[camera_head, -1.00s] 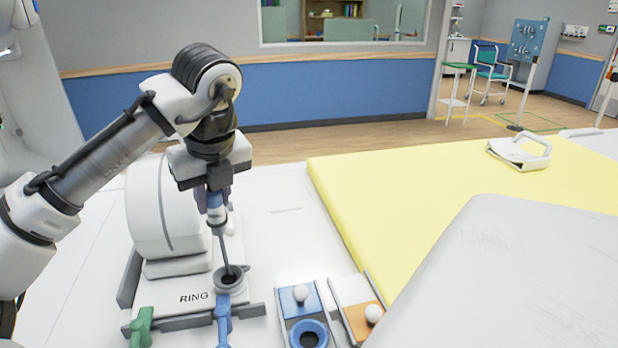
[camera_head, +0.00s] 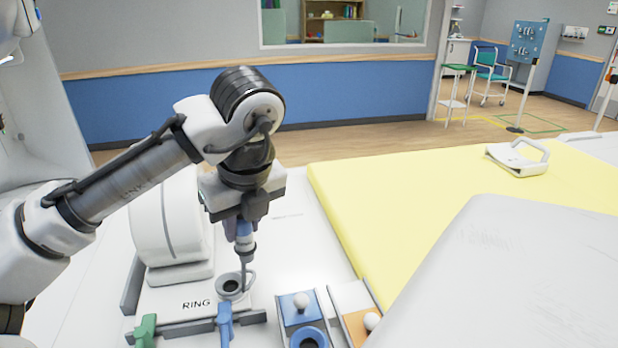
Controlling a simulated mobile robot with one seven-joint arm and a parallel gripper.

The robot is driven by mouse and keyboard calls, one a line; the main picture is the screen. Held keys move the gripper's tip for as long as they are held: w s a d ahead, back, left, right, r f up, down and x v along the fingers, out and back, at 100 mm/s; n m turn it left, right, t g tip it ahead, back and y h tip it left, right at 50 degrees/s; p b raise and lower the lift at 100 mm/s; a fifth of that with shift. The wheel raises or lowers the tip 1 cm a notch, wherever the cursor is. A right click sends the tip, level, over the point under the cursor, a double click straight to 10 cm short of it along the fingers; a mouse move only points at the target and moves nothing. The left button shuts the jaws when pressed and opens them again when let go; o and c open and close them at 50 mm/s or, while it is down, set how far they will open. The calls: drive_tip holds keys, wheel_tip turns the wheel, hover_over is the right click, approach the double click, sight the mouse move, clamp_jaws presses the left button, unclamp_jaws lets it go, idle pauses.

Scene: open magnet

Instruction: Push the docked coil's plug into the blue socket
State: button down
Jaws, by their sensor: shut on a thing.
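The docked coil is a white ring-shaped body (camera_head: 163,215) on a white base marked RING (camera_head: 196,304). A round grey fitting with a dark hole (camera_head: 229,286) sits at the base's right corner. My gripper (camera_head: 243,224) is shut on the plug (camera_head: 244,244), a pale blue and grey cylinder pointing down. A grey cable (camera_head: 246,276) hangs from the plug to beside the grey fitting. The blue socket (camera_head: 309,337) is a blue ring with a dark hole at the lower edge, right of and below the plug. My gripper hides the plug's top.
A blue slide with a white knob (camera_head: 301,302) stands behind the blue socket. An orange slide with a white knob (camera_head: 371,321) is to its right. Green (camera_head: 146,328) and blue (camera_head: 225,322) latches stand before the coil. A yellow mattress (camera_head: 430,190) and pale panel (camera_head: 490,270) fill the right.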

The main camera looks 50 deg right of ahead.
drive_tip(key=s+p, duration=0.3)
drive_tip(key=s, duration=1)
drive_tip(key=shift+p, duration=0.35)
wheel_tip(320, 180, down, 10)
drive_tip(key=b, duration=0.5)
idle(0.3)
drive_tip(key=shift+f+b, duration=1.1)
drive_tip(key=shift+f, duration=0.6)
idle(0.3)
drive_tip(key=c, duration=1.1)
unclamp_jaws()
drive_tip(key=v, duration=1.4)
drive_tip(key=shift+p, duration=0.45)
